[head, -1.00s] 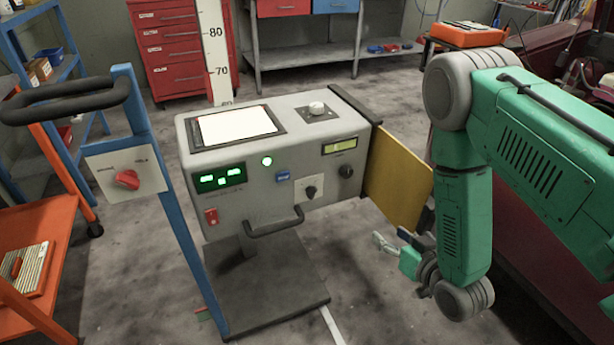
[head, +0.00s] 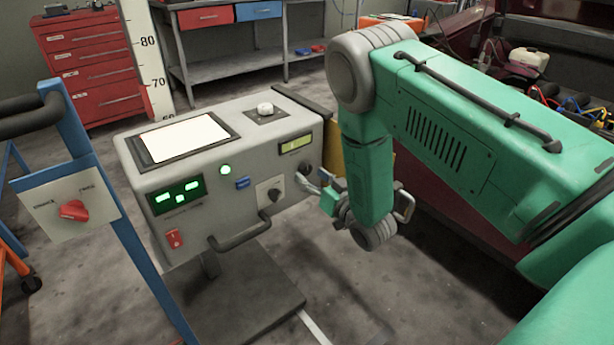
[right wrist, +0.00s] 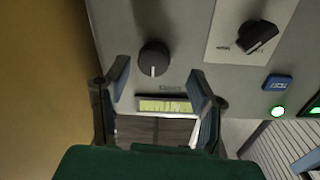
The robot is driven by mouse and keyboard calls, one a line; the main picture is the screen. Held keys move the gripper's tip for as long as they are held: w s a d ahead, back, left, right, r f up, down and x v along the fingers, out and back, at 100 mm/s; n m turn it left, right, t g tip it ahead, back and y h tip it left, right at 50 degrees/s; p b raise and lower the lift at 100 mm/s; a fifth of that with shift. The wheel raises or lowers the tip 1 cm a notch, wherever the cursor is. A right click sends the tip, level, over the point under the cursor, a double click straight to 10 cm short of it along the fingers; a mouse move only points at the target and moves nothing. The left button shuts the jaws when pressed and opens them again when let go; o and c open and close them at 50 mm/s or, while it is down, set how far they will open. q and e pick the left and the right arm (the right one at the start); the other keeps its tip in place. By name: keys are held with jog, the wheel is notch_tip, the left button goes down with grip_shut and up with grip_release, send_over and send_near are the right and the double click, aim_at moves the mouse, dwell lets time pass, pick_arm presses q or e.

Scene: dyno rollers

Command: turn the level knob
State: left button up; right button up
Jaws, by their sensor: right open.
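A round dark knob (head: 304,168), which I take as the level knob, sits at the right end of the grey console's front, below a small yellow-green display (head: 295,143). In the right wrist view the knob (right wrist: 153,57) shows upside down, its white mark pointing down the picture toward the display (right wrist: 165,106). The label beside it is too blurred to read. My right gripper (head: 318,184) is open and empty, just in front of the knob and apart from it. In the right wrist view its fingers (right wrist: 158,78) are spread toward the panel, with the knob between and beyond the tips. My left gripper is out of view.
The console (head: 225,150) also has a selector (head: 270,195) on a white plate, a bar handle (head: 240,235) and a red switch (head: 174,238). A yellow panel (right wrist: 40,80) stands close beside my right gripper. A blue post carries a red knob (head: 73,210).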

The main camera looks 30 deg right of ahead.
jog(key=shift+w, duration=0.95)
jog(key=shift+w+d, duration=0.15)
jog(key=shift+w, duration=0.05)
jog(key=shift+d+f, duration=0.2)
jog(key=shift+d, duration=0.25)
jog(key=shift+a+r, duration=0.1)
jog(key=shift+a, duration=0.15)
jog(key=c, duration=1)
jog(key=shift+w+a, duration=0.1)
jog(key=shift+a, duration=0.1)
jog(key=shift+c, duration=0.7)
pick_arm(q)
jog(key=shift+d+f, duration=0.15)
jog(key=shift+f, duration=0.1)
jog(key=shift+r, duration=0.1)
pick_arm(e)
jog(key=shift+d, duration=0.15)
